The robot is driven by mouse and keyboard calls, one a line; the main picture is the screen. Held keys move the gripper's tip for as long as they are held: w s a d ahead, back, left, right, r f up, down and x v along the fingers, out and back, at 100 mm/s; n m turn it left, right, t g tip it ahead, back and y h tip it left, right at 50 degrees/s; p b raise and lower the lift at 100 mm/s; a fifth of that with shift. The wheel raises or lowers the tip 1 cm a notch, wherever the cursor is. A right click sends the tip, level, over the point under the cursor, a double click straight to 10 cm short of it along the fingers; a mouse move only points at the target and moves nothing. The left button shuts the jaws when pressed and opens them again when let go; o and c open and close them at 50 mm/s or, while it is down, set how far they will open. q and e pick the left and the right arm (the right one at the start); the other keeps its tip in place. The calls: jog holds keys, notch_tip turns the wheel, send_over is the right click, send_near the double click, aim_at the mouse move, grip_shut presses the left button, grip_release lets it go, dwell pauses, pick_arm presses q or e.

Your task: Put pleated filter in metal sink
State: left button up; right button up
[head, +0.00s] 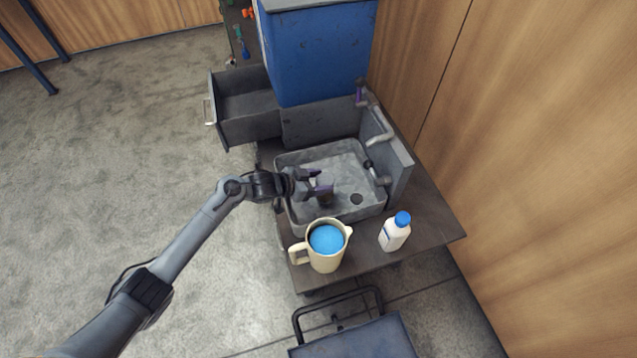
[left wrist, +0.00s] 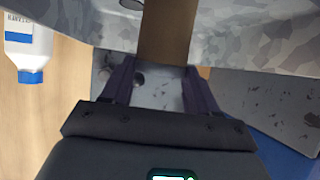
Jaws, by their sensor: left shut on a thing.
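The grey metal sink (head: 345,165) is set in the dark counter, in the middle of the head view. My left gripper (head: 322,183) is over the sink's basin, toward its left front part. It is shut on a plain brown piece, which I take to be the pleated filter (left wrist: 168,32). In the left wrist view the brown piece runs up from between the two fingers (left wrist: 158,88) to the top edge. In the head view the filter (head: 325,198) is a small dark shape under the fingers. Whether it touches the basin floor I cannot tell. My right gripper is out of view.
A cream pitcher (head: 325,262) with a blue top surface stands in front of the sink. A white bottle (head: 394,234) with a blue cap stands to its right. A faucet (head: 381,136) is along the sink's right side. An open drawer (head: 250,130) and blue cabinet (head: 318,55) are behind.

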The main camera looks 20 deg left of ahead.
pick_arm(q)
jog(key=shift+f, duration=0.3)
jog(key=o, duration=1.4)
jog(key=shift+o, duration=0.2)
jog(key=shift+r, duration=0.2)
jog(key=shift+s+a+r+p, duration=0.2)
jog(key=shift+a+p, duration=0.05)
jog(key=shift+p, duration=0.05)
jog(key=p+v, duration=0.3)
jog(key=v, duration=0.8)
jog(key=shift+a, duration=0.15)
